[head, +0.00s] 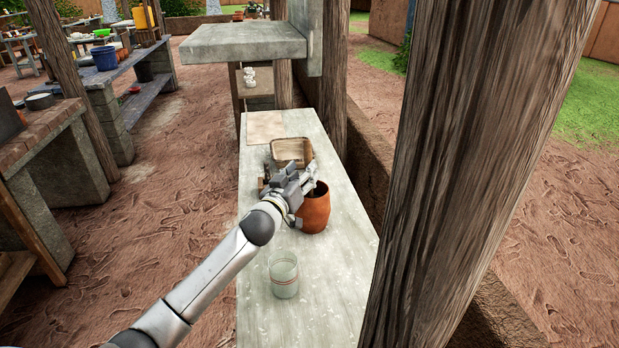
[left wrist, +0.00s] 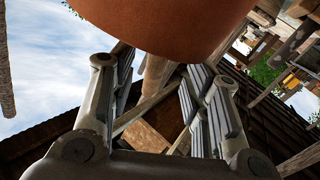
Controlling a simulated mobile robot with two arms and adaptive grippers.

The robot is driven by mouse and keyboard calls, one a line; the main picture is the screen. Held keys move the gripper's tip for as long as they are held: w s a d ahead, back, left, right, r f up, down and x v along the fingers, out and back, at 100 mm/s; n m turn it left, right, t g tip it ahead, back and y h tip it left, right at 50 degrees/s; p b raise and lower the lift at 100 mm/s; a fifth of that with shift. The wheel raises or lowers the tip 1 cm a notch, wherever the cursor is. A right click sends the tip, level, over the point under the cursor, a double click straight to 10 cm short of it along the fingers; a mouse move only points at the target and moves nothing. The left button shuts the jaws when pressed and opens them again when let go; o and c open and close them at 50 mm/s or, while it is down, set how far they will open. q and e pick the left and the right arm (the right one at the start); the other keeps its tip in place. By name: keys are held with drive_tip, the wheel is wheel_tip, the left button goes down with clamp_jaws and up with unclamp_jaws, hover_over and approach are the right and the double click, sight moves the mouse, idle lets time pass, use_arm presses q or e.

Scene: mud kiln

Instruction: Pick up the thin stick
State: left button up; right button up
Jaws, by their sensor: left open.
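No thin stick can be made out for certain in the head view. My left gripper (head: 309,179) is at the rim of a terracotta pot (head: 315,212) on the grey stone counter (head: 320,305), and it hides part of the counter behind it. In the left wrist view, my two fingers (left wrist: 160,78) are spread apart, with the pot's round side (left wrist: 165,25) close above them. A pale wooden length shows between the fingers; I cannot tell whether it is a stick or a roof post behind. My right gripper is not in view.
A clear glass (head: 284,276) stands on the near counter. A shallow tan tray (head: 292,151) lies behind my gripper, and a flat pale board (head: 265,126) lies farther back. A thick wooden post (head: 470,150) rises at the right. The counter's near end is otherwise clear.

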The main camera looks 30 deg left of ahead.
use_arm(q)
drive_tip(key=shift+w+r, duration=0.1)
drive_tip(key=shift+w, duration=1.9)
clamp_jaws()
